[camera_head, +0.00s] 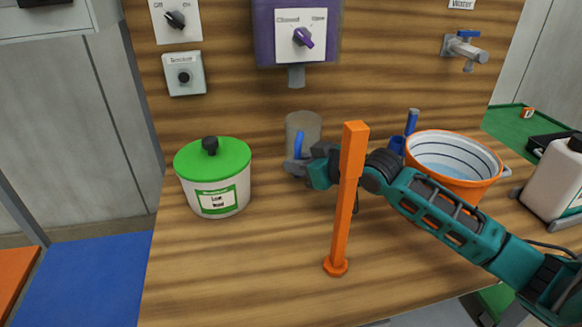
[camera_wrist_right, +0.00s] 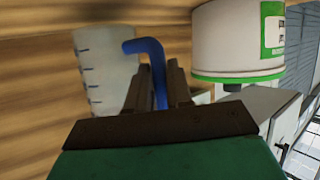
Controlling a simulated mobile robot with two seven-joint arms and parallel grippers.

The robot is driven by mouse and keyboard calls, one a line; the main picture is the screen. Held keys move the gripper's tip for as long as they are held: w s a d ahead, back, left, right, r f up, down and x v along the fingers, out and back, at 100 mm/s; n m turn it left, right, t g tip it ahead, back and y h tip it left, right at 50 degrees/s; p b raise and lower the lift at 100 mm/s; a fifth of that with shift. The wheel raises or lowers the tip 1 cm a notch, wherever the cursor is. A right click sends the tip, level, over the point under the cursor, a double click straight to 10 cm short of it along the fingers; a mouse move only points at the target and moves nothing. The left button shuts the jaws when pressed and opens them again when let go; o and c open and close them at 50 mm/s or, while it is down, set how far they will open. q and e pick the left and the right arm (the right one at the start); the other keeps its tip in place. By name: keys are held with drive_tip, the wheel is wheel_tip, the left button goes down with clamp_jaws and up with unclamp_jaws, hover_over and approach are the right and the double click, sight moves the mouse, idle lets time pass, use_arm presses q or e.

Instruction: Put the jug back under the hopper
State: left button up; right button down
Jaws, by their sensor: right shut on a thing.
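The jug (camera_head: 304,128) is a grey, cloudy cup with a blue handle (camera_head: 299,145). It stands upright near the back panel, below the hopper's spout (camera_head: 296,77). The hopper (camera_head: 263,35) is the purple box with a dial on the wooden panel. My right gripper (camera_head: 298,168) is shut on the jug's handle. In the right wrist view the jug (camera_wrist_right: 100,65) shows upside down with dark marks on its side, and the fingers (camera_wrist_right: 158,88) close around the blue handle. The jug's base is hidden by my gripper, so I cannot tell whether it touches the table. My left gripper is out of view.
An orange post (camera_head: 346,200) stands in front of my right arm. A white tub with a green lid (camera_head: 212,158) is left of the jug. An orange bucket (camera_head: 455,185) and a white canister (camera_head: 556,180) are to the right. The front left of the table is clear.

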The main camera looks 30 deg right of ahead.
drive_tip(key=shift+w+a+f, duration=0.2)
drive_tip(key=shift+w+f, duration=0.2)
drive_tip(key=shift+w, duration=0.1)
drive_tip(key=shift+w+a+f, duration=0.15)
drive_tip(key=shift+w+f, duration=0.25)
drive_tip(key=shift+w, duration=0.1)
drive_tip(key=shift+w+f, duration=0.15)
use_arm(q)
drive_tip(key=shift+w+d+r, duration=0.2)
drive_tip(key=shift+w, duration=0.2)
use_arm(e)
drive_tip(key=c, duration=1)
unclamp_jaws()
drive_tip(key=shift+f, duration=0.1)
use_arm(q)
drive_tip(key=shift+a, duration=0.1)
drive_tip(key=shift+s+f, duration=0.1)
use_arm(e)
drive_tip(key=shift+s, duration=0.2)
use_arm(q)
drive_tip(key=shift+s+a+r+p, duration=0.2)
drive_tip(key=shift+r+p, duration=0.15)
drive_tip(key=shift+p, duration=0.1)
use_arm(e)
drive_tip(key=shift+v, duration=5.85)
